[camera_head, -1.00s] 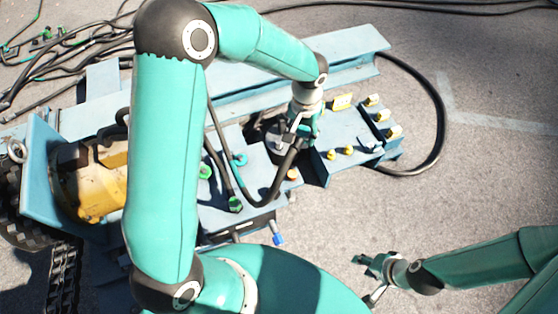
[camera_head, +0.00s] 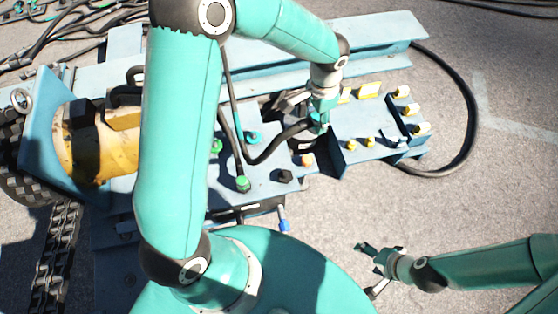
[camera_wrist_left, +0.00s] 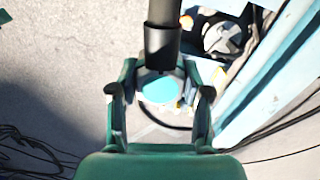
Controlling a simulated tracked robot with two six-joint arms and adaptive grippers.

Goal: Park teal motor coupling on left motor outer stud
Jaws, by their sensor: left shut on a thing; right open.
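My left gripper (camera_head: 318,122) is shut on the teal coupling, above the gap between the blue-grey plate (camera_head: 265,178) and the yellow-studded block. In the left wrist view the coupling's round teal face (camera_wrist_left: 158,90) sits between the two fingers of my left gripper (camera_wrist_left: 159,100). A black hose (camera_head: 285,142) runs from the held coupling down to the left in a loop. On the plate are an orange stud (camera_head: 306,160) and a dark stud (camera_head: 286,176), both apart from the coupling. I cannot tell which is the outer stud. My right gripper (camera_head: 366,270) is open and empty above the pavement.
A teal ring fitting (camera_head: 253,138) and green-capped fittings (camera_head: 243,184) stand on the plate near the hose. A blue-grey block (camera_head: 350,122) with several yellow studs is to the right. A thick black cable (camera_head: 471,110) curves beyond it.

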